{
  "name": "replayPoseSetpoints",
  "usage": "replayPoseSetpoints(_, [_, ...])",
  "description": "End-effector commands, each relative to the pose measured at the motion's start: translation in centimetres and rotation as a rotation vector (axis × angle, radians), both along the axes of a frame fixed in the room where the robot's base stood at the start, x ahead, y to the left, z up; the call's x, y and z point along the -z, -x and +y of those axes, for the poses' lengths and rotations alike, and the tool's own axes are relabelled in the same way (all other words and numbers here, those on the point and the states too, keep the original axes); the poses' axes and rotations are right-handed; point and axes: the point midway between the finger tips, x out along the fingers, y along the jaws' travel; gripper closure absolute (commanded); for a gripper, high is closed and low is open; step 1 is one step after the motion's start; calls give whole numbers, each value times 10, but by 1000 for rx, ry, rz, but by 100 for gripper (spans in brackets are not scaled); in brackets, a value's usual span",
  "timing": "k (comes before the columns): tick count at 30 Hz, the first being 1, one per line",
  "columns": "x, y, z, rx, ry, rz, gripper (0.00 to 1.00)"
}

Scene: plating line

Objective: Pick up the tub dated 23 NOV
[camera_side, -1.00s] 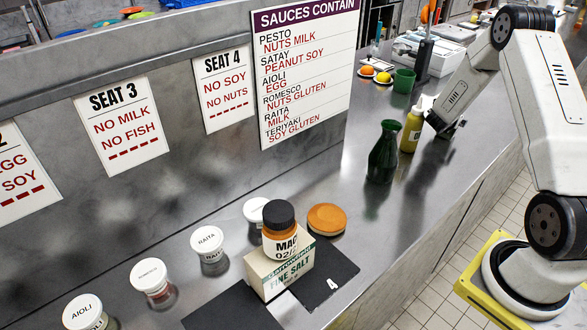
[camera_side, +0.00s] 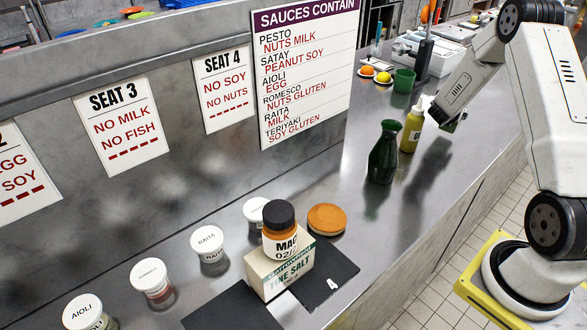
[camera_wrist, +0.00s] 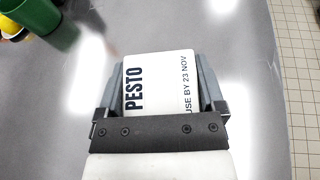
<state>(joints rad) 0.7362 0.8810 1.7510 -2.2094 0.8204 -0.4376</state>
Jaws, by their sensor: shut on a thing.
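The tub (camera_wrist: 160,88) has a white lid printed "PESTO" and "USE BY 23 NOV" in the wrist view. My gripper (camera_wrist: 164,75) is shut on it, with a grey finger on each side. In the side view my gripper (camera_side: 450,121) is raised above the steel counter, right of a yellow squeeze bottle. There the tub is mostly hidden; a small green part shows at the gripper's end.
A dark green bottle (camera_side: 383,152) and the yellow squeeze bottle (camera_side: 411,130) stand left of my gripper. A green cup (camera_side: 404,80) stands behind. Tubs, a salt box (camera_side: 279,269) and dark mats are at the front. Counter near the right edge is clear.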

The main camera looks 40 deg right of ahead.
Motion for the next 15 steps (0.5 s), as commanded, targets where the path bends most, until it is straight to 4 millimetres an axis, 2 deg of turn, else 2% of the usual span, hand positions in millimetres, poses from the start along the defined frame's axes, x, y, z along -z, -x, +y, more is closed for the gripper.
replayPoseSetpoints(1, [-9,-1,-1,-1,3,-3,83])
replayPoseSetpoints(15, [-62,31,31,-1,3,-3,83])
